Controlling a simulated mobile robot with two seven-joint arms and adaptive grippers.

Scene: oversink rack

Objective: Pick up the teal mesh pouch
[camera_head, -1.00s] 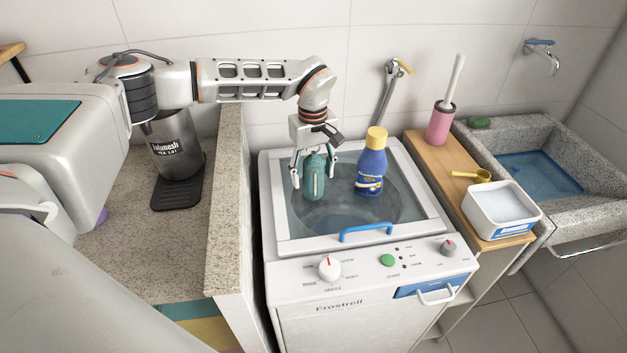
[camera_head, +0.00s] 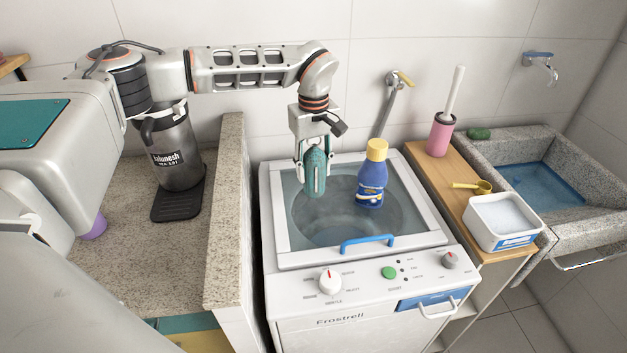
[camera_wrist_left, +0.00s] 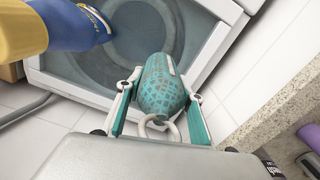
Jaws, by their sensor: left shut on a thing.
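The teal mesh pouch (camera_head: 316,173) is a rounded, upright bag with a pale zip down its side, above the washer's glass lid. My left gripper (camera_head: 315,168) is shut on it from above, one finger on each side. In the left wrist view the pouch (camera_wrist_left: 161,84) shows its mesh pattern and a pale ring at its near end, between the fingers of the left gripper (camera_wrist_left: 158,98). Its underside appears clear of the lid. My right gripper is not in view.
A blue bottle with a yellow cap (camera_head: 372,175) stands on the washer lid (camera_head: 345,218), just right of the pouch. A blue handle (camera_head: 367,243) is at the lid's front. A stone ledge (camera_head: 226,210) rises at the left. A wooden shelf holds a white tub (camera_head: 502,222).

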